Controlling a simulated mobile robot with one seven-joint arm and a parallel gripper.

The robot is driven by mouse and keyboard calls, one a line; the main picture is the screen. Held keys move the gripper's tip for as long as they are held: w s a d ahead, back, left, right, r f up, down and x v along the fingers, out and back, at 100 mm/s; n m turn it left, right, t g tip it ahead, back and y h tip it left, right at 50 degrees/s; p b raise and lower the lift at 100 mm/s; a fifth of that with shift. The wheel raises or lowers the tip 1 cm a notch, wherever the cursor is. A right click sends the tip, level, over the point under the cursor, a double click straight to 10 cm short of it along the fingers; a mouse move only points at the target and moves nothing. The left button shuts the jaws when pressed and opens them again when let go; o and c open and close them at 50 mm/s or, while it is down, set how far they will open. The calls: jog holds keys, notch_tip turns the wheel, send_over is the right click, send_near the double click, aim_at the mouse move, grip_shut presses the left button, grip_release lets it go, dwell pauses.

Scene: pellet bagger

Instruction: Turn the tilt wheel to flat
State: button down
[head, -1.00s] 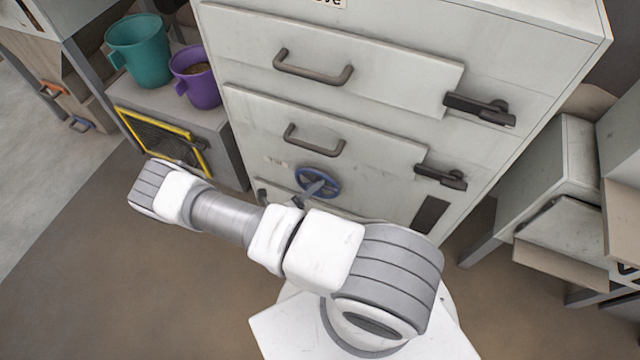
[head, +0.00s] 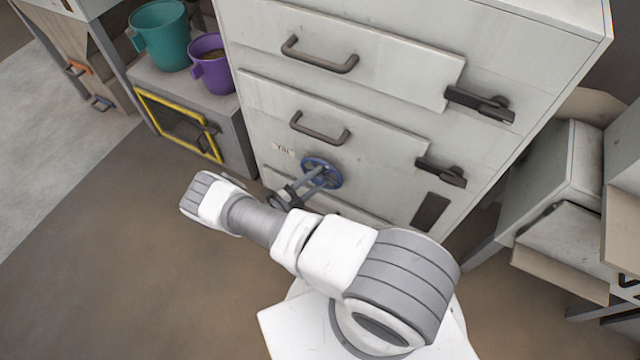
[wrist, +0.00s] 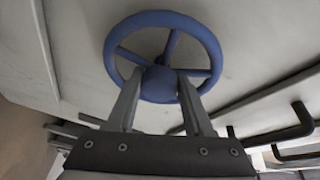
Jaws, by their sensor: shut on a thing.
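The tilt wheel is a small blue spoked handwheel (head: 333,168) low on the front of a pale cabinet, beside a small label (head: 284,150) too small to read surely. In the wrist view the blue wheel (wrist: 165,18) fills the upper middle, with several spokes meeting at a round hub. My gripper (head: 317,178) reaches the wheel from the lower left. In the wrist view my gripper (wrist: 160,74) has its two grey fingers on either side of the hub, shut on the wheel. The exact contact at the fingertips is partly hidden.
The cabinet has drawer handles (head: 320,129) and dark latches (head: 440,172) above and right of the wheel. A teal mug (head: 160,35) and a purple mug (head: 211,64) stand on a grey box with a yellow-framed door (head: 180,125). Floor is clear at the left.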

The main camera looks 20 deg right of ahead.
jog(key=shift+s+f+n+t+h, duration=0.1)
jog(key=shift+n+t+h, duration=0.2)
jog(key=shift+n, duration=0.75)
jog(key=shift+f+n+t+h, duration=0.1)
jog(key=shift+n+t+h, duration=0.15)
jog(key=shift+n, duration=0.8)
jog(key=shift+c, duration=1.6)
grip_release()
jog(key=shift+r, duration=0.1)
jog(key=v, duration=1.2)
